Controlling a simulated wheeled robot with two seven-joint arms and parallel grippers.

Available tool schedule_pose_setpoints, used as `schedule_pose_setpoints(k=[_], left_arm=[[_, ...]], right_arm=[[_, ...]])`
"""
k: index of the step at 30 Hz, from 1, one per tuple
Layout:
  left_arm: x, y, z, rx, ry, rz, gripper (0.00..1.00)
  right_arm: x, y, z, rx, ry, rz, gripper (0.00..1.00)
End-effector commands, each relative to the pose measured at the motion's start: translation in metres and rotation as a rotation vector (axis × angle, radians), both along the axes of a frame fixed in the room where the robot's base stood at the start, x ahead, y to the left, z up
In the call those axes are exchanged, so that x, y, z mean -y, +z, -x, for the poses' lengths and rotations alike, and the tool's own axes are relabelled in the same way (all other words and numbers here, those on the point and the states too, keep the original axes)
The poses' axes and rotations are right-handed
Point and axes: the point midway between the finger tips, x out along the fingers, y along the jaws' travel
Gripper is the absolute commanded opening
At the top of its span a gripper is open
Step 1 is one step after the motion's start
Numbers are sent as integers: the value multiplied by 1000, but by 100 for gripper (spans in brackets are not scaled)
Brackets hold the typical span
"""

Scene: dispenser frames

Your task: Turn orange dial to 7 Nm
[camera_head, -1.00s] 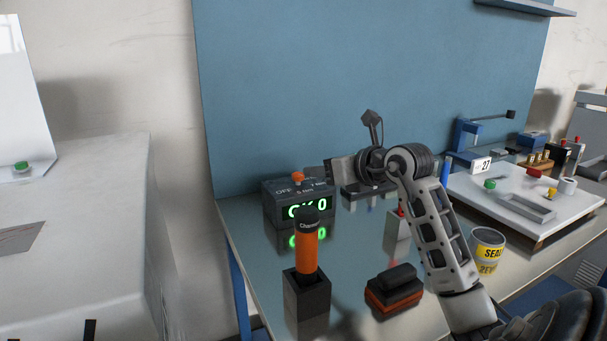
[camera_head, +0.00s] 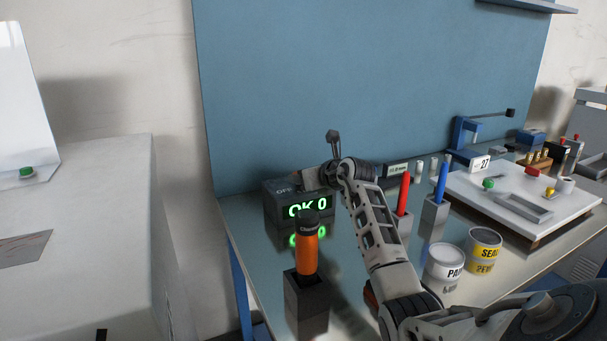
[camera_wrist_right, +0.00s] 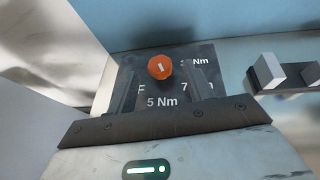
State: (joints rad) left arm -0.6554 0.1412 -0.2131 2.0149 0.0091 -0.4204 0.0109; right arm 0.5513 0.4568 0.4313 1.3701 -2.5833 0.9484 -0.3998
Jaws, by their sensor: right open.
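The orange dial (camera_wrist_right: 160,67) is on top of the dark box (camera_head: 285,212), with a short white mark on its face. Labels around it read 5 Nm, 7 and Nm, some partly covered. In the head view my right gripper (camera_head: 314,178) is over the box top and hides the dial. In the right wrist view my gripper (camera_wrist_right: 163,88) is open, with its fingers to either side of the dial; I cannot tell whether they touch it. The box's green display (camera_head: 307,207) reads OK 0. My left gripper is not in view.
An orange-handled tool (camera_head: 306,252) stands in a dark holder (camera_head: 306,300) in front of the box. Red (camera_head: 403,193) and blue (camera_head: 441,182) sticks stand in holders to the right, near paint (camera_head: 445,262) and sealant (camera_head: 485,250) cans. A blue panel (camera_head: 350,80) stands behind.

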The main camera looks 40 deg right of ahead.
Motion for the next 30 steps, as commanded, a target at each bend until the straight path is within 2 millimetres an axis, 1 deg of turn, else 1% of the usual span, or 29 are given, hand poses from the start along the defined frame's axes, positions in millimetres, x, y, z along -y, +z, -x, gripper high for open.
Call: schedule_pose_setpoints(k=[1,6,15,17,18,20,26,30], left_arm=[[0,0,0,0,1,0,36],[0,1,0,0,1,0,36],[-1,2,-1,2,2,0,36],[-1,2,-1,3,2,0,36],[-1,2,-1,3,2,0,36],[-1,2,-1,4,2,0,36],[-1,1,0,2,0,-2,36],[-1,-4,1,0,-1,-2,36]], right_arm=[[1,-2,-5,1,0,-3,52],[2,-5,-14,0,1,0,52],[2,-6,-15,1,0,1,52],[2,-6,-15,1,0,1,35],[2,-6,-15,1,0,1,24],[2,-6,-15,1,0,1,7],[3,-7,-14,0,5,1,7],[4,-8,-14,-2,30,4,7]])
